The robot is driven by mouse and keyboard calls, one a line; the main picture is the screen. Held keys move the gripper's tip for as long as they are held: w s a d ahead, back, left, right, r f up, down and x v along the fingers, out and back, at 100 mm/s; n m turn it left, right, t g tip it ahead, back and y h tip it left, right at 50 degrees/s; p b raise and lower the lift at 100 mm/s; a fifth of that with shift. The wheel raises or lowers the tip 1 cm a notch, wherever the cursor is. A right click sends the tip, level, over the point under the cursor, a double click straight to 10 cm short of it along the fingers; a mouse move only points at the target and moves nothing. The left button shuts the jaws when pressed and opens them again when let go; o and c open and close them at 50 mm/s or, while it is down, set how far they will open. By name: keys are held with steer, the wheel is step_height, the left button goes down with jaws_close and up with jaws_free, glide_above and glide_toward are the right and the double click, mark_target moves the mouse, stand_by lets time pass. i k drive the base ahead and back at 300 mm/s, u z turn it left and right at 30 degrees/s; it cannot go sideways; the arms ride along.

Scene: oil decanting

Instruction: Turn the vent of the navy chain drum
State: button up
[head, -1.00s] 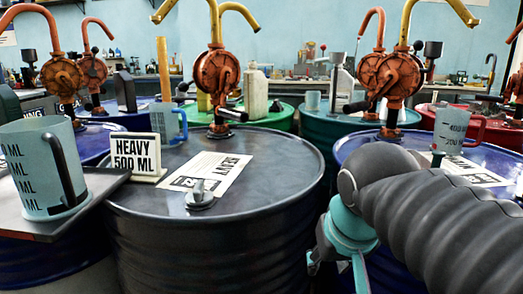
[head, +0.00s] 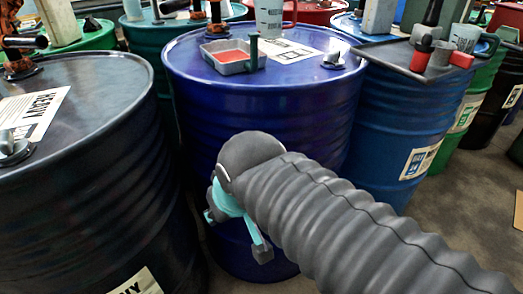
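The navy drum (head: 265,110) stands in the middle of the head view. Its vent (head: 334,61), a small metal cap with a dark raised part, sits on the right side of the lid. The label (head: 290,52) on the lid is too small to read. My gripper (head: 236,234) hangs in front of the drum's side, well below the lid and apart from the vent. Its teal fingers look spread, with nothing seen between them. My wrist hides part of the drum's wall.
A shallow tray with red contents (head: 228,55) and a clear measuring jug (head: 269,17) stand on the navy lid. A dark drum (head: 70,190) is close on the left. A lighter blue drum (head: 405,125) bears an overhanging tray (head: 385,53) on the right. Floor shows at right.

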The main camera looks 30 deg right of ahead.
mark_target(333, 57)
steer(key=z, duration=0.45)
steer(key=k, duration=0.25)
steer(key=z, duration=0.9)
